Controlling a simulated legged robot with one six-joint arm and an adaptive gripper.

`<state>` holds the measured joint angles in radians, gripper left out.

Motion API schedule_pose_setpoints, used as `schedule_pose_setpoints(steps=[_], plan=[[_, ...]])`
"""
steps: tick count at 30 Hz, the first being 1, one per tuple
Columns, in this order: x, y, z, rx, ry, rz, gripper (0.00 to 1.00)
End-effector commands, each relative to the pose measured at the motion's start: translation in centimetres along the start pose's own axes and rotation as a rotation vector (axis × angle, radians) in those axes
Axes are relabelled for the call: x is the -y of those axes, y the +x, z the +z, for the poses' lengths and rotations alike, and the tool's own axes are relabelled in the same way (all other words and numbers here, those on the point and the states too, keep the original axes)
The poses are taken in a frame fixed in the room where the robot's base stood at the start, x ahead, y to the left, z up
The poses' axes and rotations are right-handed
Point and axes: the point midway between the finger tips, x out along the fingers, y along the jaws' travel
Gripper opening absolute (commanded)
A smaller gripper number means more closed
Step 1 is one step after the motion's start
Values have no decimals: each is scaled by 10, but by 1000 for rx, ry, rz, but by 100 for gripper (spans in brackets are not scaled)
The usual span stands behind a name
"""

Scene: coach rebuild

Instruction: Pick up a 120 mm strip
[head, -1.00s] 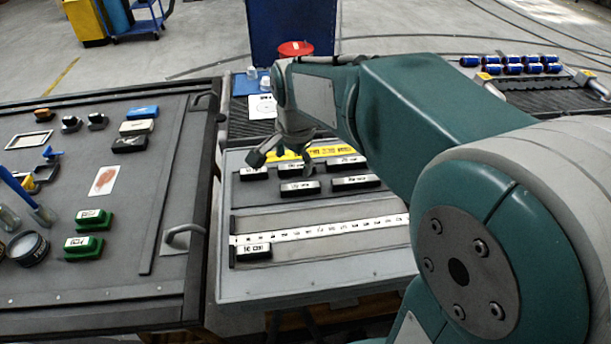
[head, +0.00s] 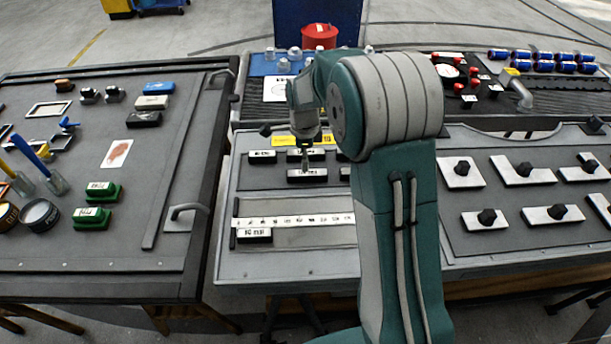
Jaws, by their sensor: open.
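Several black strips with white labels lie in the rack on the grey bench: one at the left (head: 262,157), one in the front row (head: 307,176) and others partly behind my arm. The labels are too small to read surely, so I cannot tell which strip is 120 mm. One more labelled strip (head: 254,236) lies below the white ruler (head: 290,220), at its left end. My gripper (head: 290,146) is open over the rack, with one finger close to the front-row strip. I cannot tell whether it touches. Nothing shows in the jaws.
A yellow label strip (head: 285,140) lies behind the rack. The dark bench at left holds green blocks (head: 98,192) and a handle (head: 185,212). At right are grey plates with black knobs (head: 525,171). A red drum (head: 320,36) stands behind. My arm hides the rack's right part.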

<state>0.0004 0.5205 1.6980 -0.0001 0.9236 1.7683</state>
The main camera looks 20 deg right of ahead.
Motion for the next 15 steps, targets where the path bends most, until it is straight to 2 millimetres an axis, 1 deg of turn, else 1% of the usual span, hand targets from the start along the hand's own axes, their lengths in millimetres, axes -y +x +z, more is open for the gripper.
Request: schedule_pose_setpoints(steps=[1, 5, 8, 12, 15], plan=[[0, 6, -1, 0, 1, 2, 83], [0, 15, -2, 2, 0, 2, 83], [-1, 28, -2, 1, 0, 3, 83], [-2, 51, -1, 0, -1, 2, 83], [-2, 61, -1, 0, -1, 1, 83]])
